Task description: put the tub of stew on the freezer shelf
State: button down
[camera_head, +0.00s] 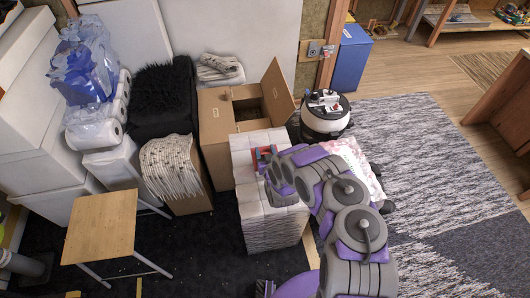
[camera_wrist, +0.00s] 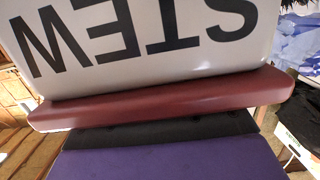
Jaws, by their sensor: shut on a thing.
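The tub of stew (camera_wrist: 140,45) fills the upper part of the wrist view. It is pale, with large dark letters reading STEW upside down and a dark red rim or lid (camera_wrist: 160,100). My gripper (camera_head: 268,178) is shut on the tub, with its dark and purple parts close against the red edge in the wrist view. In the head view a small red part of the tub (camera_head: 261,153) shows just beyond my gripper, above a white stack; the arm hides the rest. I cannot make out a freezer shelf in either view.
The white stack (camera_head: 262,226) stands below my gripper, beside an open cardboard box (camera_head: 215,125). A round black-and-white appliance (camera_head: 325,118) stands behind my arm. A wooden stool (camera_head: 101,228) is at left. The patterned rug (camera_head: 440,150) at right is mostly clear.

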jog(key=shift+c, duration=1.4)
grip_release()
jog(key=shift+s+d+r, duration=0.1)
jog(key=shift+s+r, duration=0.05)
jog(key=shift+s, duration=0.4)
jog(key=p+v, duration=0.3)
jog(key=v, duration=0.7)
jog(key=shift+s+d, duration=0.2)
jog(key=shift+s, duration=0.2)
